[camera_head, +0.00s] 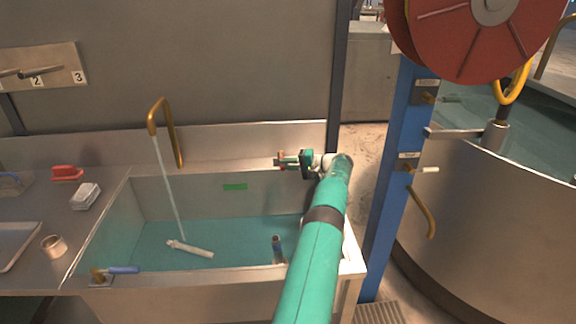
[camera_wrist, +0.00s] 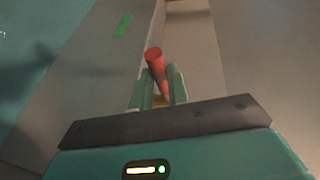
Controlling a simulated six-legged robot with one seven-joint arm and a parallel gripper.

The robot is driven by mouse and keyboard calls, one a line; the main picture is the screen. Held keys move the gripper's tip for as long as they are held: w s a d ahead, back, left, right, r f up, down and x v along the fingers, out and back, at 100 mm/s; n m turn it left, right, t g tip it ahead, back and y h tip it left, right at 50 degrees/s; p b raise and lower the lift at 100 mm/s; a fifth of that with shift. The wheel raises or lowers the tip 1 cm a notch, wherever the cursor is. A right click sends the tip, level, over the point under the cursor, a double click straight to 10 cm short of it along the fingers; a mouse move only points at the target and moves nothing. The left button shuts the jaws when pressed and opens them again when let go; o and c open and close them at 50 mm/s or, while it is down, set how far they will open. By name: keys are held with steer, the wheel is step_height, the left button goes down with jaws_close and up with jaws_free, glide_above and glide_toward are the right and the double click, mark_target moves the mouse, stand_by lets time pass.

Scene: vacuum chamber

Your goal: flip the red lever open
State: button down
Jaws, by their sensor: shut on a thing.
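The red lever (camera_wrist: 155,65) shows in the wrist view between the two fingers of my gripper (camera_wrist: 158,88), which is shut on it. The lever's red end sticks out beyond the fingertips. In the head view my gripper (camera_head: 288,160) is at the right end of the sink's back ledge. Only a small bit of the red lever (camera_head: 281,156) shows there, at the fingertips. The lever's base is mostly hidden by the fingers; a small yellowish part (camera_wrist: 159,100) shows between them.
A sink (camera_head: 165,190) with water lies below my gripper, with a running brass faucet (camera_head: 165,125) to the left. A white tube (camera_head: 190,248) lies in the water. A blue-handled valve (camera_head: 115,271) is on the front rim. A blue post (camera_head: 392,190) stands to the right.

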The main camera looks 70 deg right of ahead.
stand_by(0.3)
steer(key=c, duration=1.3)
jaws_free()
steer(key=shift+d, duration=0.1)
steer(key=shift+c, duration=0.2)
steer(key=shift+s, duration=0.1)
